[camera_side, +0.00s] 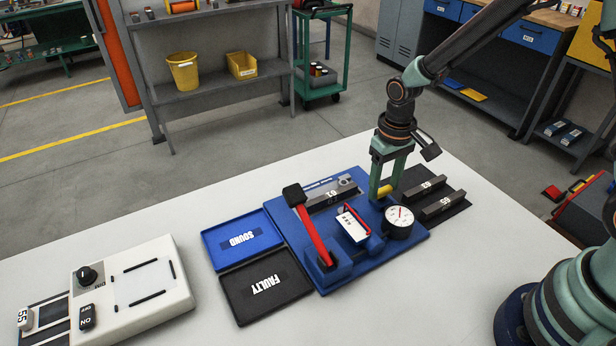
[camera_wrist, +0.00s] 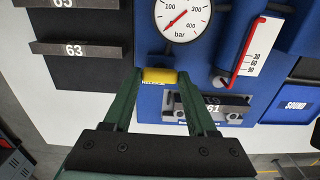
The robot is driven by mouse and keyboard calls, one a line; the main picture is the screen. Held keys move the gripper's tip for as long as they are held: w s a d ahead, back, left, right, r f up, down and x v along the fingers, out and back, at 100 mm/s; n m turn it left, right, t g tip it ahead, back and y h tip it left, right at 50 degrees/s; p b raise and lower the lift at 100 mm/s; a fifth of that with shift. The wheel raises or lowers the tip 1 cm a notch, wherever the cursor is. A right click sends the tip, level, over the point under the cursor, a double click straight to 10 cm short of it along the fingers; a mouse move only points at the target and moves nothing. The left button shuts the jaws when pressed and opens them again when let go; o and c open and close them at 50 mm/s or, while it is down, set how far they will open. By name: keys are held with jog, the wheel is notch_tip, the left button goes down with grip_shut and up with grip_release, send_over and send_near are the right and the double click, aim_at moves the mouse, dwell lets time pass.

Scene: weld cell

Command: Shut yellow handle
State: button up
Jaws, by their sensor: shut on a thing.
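The yellow handle (camera_side: 384,191) is a short yellow bar on the blue fixture (camera_side: 330,273), left of the round gauge in the side view. In the wrist view the yellow handle (camera_wrist: 160,75) lies crosswise between my two green fingertips. My gripper (camera_side: 387,187) points down at it from above and is shut on it; in the wrist view my gripper (camera_wrist: 160,72) has one finger at each end of the handle. White lettering beside the handle is partly hidden and unreadable.
The gauge (camera_side: 398,217) stands close to my gripper. A red lever (camera_side: 312,236) rises from the fixture. A bar marked 61 (camera_wrist: 212,108) sits in the fixture. Dark bars (camera_side: 437,207) lie to the right. SOUND (camera_side: 242,239) and FAULTY (camera_side: 265,287) trays lie left.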

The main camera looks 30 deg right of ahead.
aim_at(383, 189)
jog(key=shift+r, duration=0.1)
jog(key=o, duration=1.1)
notch_tip(383, 189, up, 12)
jog(key=shift+r, duration=0.1)
jog(key=s+d+r+t, duration=0.1)
jog(key=s+r+t, duration=0.1)
jog(key=s, duration=0.1)
jog(key=s+d+r+t, duration=0.1)
jog(key=s+d+r, duration=0.1)
jog(key=s+r, duration=0.1)
jog(key=s+d+r+t, duration=0.1)
jog(key=s+r+t, duration=0.1)
jog(key=s+r, duration=0.1)
jog(key=shift+s+d+r+t, duration=0.25)
jog(key=shift+s+d+t, duration=0.05)
jog(key=shift+s+d, duration=0.1)
